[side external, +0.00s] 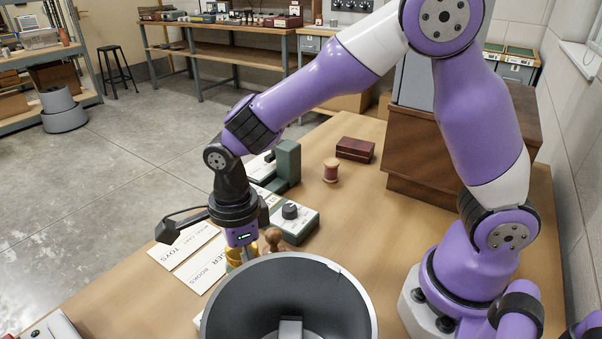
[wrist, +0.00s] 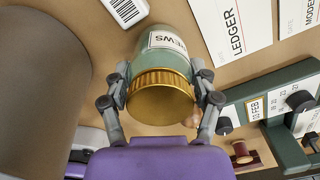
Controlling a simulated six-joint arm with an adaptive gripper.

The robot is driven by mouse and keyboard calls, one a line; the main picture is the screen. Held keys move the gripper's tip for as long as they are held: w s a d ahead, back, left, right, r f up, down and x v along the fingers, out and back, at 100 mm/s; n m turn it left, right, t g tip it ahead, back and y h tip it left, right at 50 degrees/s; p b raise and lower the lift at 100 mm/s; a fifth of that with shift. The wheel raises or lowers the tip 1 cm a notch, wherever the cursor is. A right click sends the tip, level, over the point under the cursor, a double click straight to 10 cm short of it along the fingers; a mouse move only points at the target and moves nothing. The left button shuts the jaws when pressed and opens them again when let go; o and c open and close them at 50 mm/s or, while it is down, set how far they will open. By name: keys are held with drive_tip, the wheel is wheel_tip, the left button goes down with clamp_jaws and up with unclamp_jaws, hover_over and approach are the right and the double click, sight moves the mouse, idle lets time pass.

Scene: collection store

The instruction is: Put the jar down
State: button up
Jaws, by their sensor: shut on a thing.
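The jar (wrist: 165,50) is green with a ribbed gold lid (wrist: 160,97) and a white label whose visible letters end in "EWS". My gripper (wrist: 162,98) is shut on the jar, with one finger on each side of the lid. In the side view my gripper (side external: 240,256) points down over the table, and a bit of the gold lid (side external: 233,257) shows beside the fingers. The large dark round object in front hides the jar's lower part there. I cannot tell whether the jar's base touches the table.
The dark round object (side external: 290,296) fills the near foreground. Label cards (side external: 205,268) lie to the left of my gripper. The table between the box and my base is clear.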

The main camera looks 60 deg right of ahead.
drive_tip(key=o, duration=1.3)
drive_tip(key=shift+c, duration=0.2)
drive_tip(key=shift+n, duration=0.3)
drive_tip(key=r, duration=1.2)
drive_tip(key=shift+s+d+r, duration=0.1)
drive_tip(key=shift+d+r, duration=0.2)
drive_tip(key=s+d+n+t, duration=0.2)
drive_tip(key=s+d+n, duration=0.2)
drive_tip(key=n, duration=0.7)
drive_tip(key=s+d+r+n+t, duration=0.1)
drive_tip(key=s+d+n+t, duration=0.2)
drive_tip(key=d+n, duration=0.5)
drive_tip(key=shift+s+n+t, duration=0.3)
drive_tip(key=shift+s+n, duration=0.45)
drive_tip(key=shift+n, duration=1.25)
drive_tip(key=shift+o, duration=0.2)
drive_tip(key=shift+d+r, duration=0.1)
